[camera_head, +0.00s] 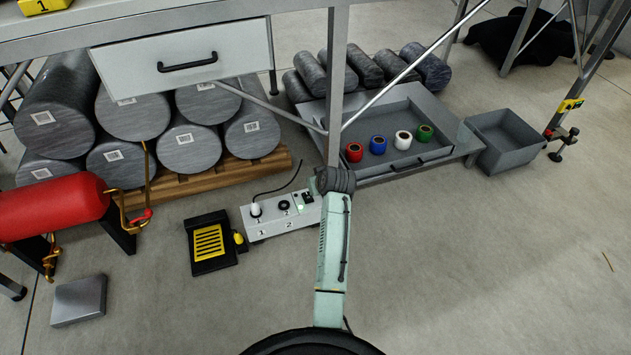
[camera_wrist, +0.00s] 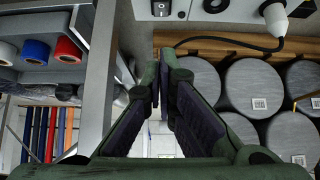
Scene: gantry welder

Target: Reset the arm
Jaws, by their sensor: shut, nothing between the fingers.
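My gripper (camera_wrist: 161,84) shows in the wrist view with its two dark green fingers close together and nothing between them. In the head view my pale green arm reaches forward to a dark joint in front of a grey table leg (camera_head: 337,90); the gripper itself is hidden or cannot be made out there. The wrist picture looks turned over, with the power box (camera_wrist: 165,8) along its top edge. In the head view this power box (camera_head: 283,214) lies on the floor just left of my arm, with a white plug in it.
Right of my arm, a grey open drawer (camera_head: 440,150) holds red, blue, white and green rolls. A grey bin (camera_head: 505,140) stands beyond it. Large metal cylinders (camera_head: 130,115) lie on a wooden pallet at left, near a red tank (camera_head: 50,207). Floor at right is clear.

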